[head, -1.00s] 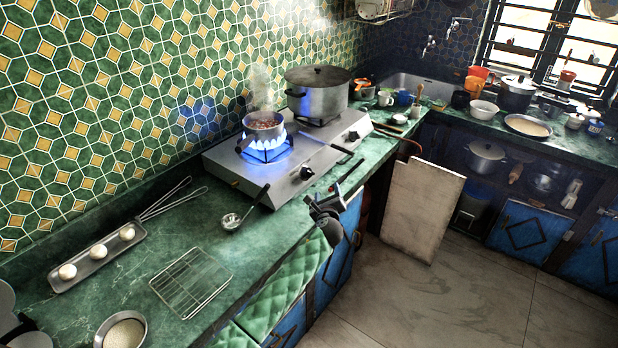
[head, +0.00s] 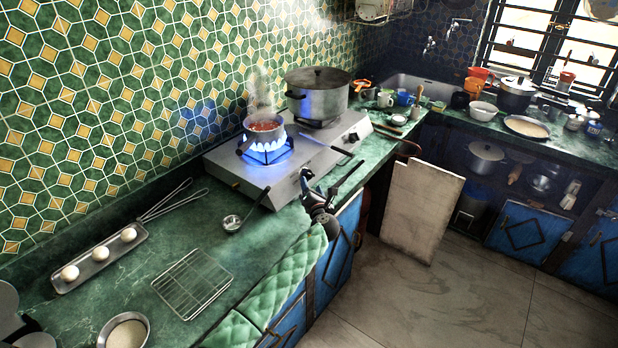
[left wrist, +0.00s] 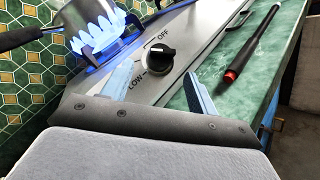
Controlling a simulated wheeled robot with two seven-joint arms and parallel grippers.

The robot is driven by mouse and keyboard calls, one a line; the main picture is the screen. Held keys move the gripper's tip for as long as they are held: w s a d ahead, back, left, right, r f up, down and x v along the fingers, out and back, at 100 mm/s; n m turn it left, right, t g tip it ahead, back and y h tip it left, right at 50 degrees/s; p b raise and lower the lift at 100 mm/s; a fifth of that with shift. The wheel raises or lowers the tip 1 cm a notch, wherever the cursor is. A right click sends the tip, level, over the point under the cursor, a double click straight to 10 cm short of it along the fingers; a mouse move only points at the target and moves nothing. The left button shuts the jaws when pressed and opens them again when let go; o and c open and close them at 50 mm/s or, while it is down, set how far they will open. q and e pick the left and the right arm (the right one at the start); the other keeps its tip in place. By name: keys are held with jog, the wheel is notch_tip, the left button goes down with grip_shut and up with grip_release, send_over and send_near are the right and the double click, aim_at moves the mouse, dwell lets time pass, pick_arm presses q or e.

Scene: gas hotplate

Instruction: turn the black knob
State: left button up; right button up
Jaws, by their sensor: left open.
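The black knob (left wrist: 160,60) shows in the left wrist view, on the sloped metal front of the gas stove (head: 240,178). OFF is printed above it and LOW at its lower left; its white mark faces left. My left gripper (left wrist: 158,88) is open and empty, its two pale blue fingers in front of the knob, one to each side. No contact is visible. In the head view my left gripper (head: 314,185) is at the stove's front edge and hides this knob. Another black knob (head: 353,137) is farther right on the stove. My right gripper is not seen.
A small steaming pan (head: 264,128) sits over a lit blue flame, close to the left finger. A large lidded pot (head: 318,95) stands behind. A black stick-like tool with a red part (left wrist: 255,50) lies on the counter to the right. A ladle (head: 233,222) lies left.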

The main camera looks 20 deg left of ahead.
aim_at(308, 176)
pick_arm(q)
jog(key=p+x, duration=0.1)
jog(key=x, duration=0.4)
jog(key=shift+w+a, duration=0.15)
jog(key=shift+w, duration=0.1)
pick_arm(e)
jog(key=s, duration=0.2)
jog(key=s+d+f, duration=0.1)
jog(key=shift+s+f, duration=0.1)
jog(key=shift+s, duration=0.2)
pick_arm(q)
jog(key=c, duration=0.9)
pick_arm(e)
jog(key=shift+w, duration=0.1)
